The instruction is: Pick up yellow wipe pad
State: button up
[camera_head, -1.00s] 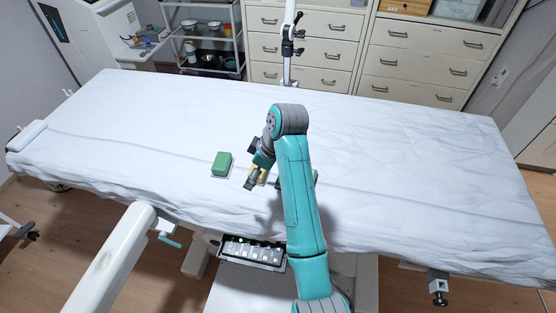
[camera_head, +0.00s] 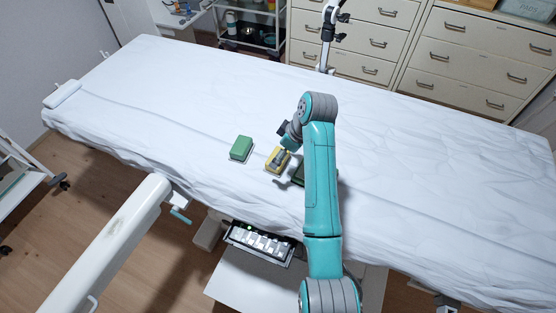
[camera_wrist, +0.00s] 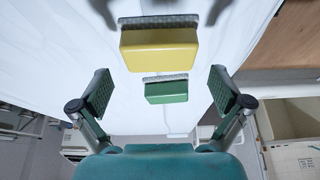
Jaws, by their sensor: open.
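The yellow wipe pad (camera_head: 271,164) lies on the white couch sheet, partly hidden by my gripper (camera_head: 281,157) in the head view. In the wrist view the yellow pad (camera_wrist: 160,52) is a block with a grey layer along its top edge in the picture, ahead of my gripper (camera_wrist: 160,76). The two fingers are wide apart, one on each side of the picture, with nothing held between them. Whether they touch the pad cannot be told from the head view.
A green pad (camera_wrist: 166,92) also shows between the fingers in the wrist view. The couch sheet (camera_head: 420,160) is otherwise clear.

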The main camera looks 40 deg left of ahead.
jog(key=x, duration=0.4)
jog(key=shift+f, duration=0.45)
jog(key=shift+d, duration=0.1)
jog(key=c, duration=0.9)
notch_tip(320, 180, up, 10)
jog(key=shift+r, duration=0.1)
